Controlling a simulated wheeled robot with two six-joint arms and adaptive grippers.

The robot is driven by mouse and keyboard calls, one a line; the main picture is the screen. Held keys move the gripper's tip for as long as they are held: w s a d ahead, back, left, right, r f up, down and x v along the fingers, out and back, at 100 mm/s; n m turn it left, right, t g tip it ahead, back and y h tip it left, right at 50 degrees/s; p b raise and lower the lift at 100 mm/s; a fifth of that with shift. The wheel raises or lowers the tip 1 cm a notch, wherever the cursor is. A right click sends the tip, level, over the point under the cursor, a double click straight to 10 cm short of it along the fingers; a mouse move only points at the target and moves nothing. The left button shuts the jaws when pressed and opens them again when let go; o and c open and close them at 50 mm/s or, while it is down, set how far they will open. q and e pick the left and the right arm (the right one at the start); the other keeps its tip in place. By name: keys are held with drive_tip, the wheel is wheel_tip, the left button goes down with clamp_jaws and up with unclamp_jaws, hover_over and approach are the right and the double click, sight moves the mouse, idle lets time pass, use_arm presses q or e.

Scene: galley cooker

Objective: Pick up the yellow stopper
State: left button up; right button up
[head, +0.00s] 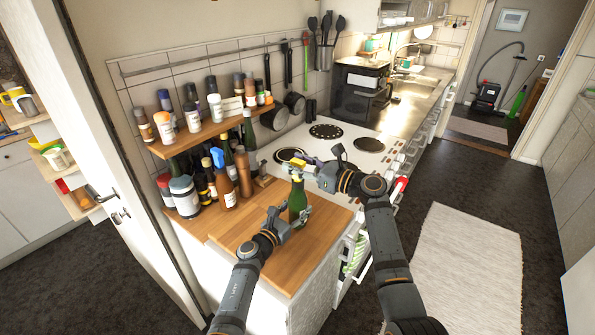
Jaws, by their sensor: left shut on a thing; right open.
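The yellow stopper (297,168) shows at the top of a green bottle (297,198) that stands upright on or just above the wooden counter. I cannot tell whether the stopper is seated in the neck. My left gripper (294,216) is shut on the lower part of the green bottle. My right gripper (309,171) is open beside the stopper, just to its right. Whether its fingers touch the stopper is too small to tell. The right gripper partly hides the area behind the bottle.
The wooden counter (245,232) has free room left of the bottle. Several bottles and jars crowd its back, including an orange-brown bottle (224,183), under a wooden shelf (205,133). The white cooker (345,158) with black hotplates lies behind my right gripper.

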clamp_jaws()
wheel_tip(320, 180, up, 10)
idle(0.6)
drive_tip(key=shift+r, duration=0.3)
wheel_tip(320, 180, up, 6)
drive_tip(key=f, duration=0.1)
drive_tip(key=w+d+r, duration=0.2)
drive_tip(key=w+d, duration=0.2)
drive_tip(key=w, duration=0.5)
drive_tip(key=shift+r, duration=0.2)
